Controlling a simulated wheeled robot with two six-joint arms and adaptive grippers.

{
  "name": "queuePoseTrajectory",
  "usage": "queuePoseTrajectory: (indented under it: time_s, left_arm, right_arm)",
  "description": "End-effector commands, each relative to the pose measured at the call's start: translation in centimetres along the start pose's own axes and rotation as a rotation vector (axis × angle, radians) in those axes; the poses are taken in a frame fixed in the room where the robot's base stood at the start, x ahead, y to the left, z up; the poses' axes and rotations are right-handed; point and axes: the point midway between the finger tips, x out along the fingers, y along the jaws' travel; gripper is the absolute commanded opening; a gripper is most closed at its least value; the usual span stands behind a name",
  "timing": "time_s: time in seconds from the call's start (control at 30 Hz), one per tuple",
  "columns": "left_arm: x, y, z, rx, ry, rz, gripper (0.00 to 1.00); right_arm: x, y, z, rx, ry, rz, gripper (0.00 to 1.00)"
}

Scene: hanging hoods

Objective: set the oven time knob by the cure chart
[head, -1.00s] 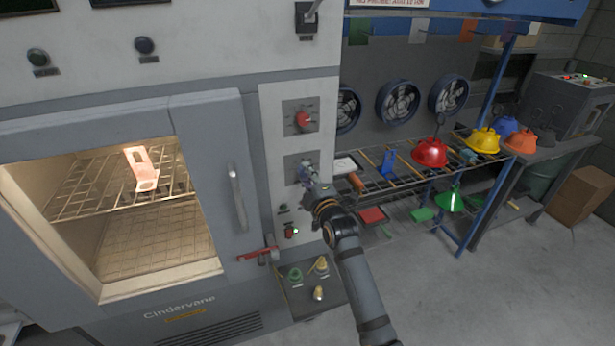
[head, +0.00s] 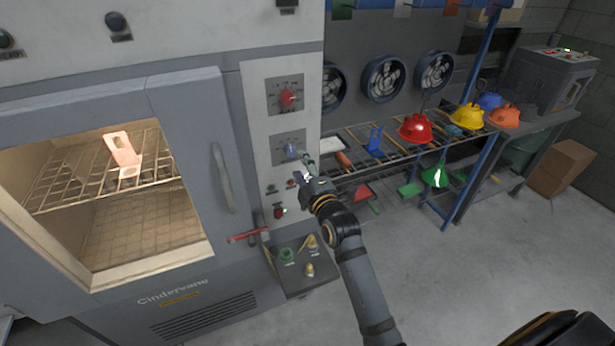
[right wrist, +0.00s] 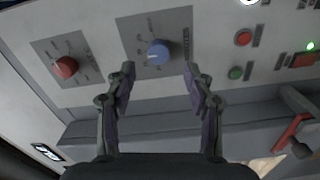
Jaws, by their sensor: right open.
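The oven (head: 190,95) stands at the left with its lit chamber visible. Its side panel carries a red knob (head: 287,98) above a blue knob (head: 291,150), each on a dark dial plate. My right gripper (head: 304,168) is open just in front of the blue knob. In the right wrist view the blue knob (right wrist: 160,51) lies between the open fingertips, with gaps on both sides. The red knob (right wrist: 66,67) is left of them. No readable cure chart shows.
Below the knobs are small buttons and a switch (head: 279,211), a red-handled lever (head: 247,235) and a tray (head: 306,286) with fittings. A rack with colored hoods, including a red one (head: 416,129), stands right. The floor (head: 460,270) is clear.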

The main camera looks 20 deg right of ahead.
Motion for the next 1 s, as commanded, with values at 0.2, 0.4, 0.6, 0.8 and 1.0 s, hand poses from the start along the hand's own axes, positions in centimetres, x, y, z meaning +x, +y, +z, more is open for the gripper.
queuePoseTrajectory:
  time_s: [0.2,0.4,0.6,0.8,1.0]
  left_arm:
    - [0.0,0.1,0.0,0.0,0.0,0.001,0.75]
    - [0.0,0.1,0.0,0.0,0.0,0.001,0.75]
    - [0.0,0.1,-0.1,0.0,0.0,0.001,0.75]
    - [0.0,0.1,-0.1,0.0,0.0,0.001,0.75]
    - [0.1,0.1,0.0,0.0,0.0,0.001,0.75]
  right_arm:
    - [-4.6,-0.1,0.0,0.001,0.0,-0.002,0.53]
    - [-6.0,0.0,0.0,-0.001,0.0,0.0,0.53]
    - [-6.1,0.0,0.0,0.0,0.0,0.001,0.53]
    - [-6.1,0.0,0.0,0.0,0.0,0.0,0.53]
    - [-5.3,-6.9,1.1,0.104,-0.023,-0.12,0.53]
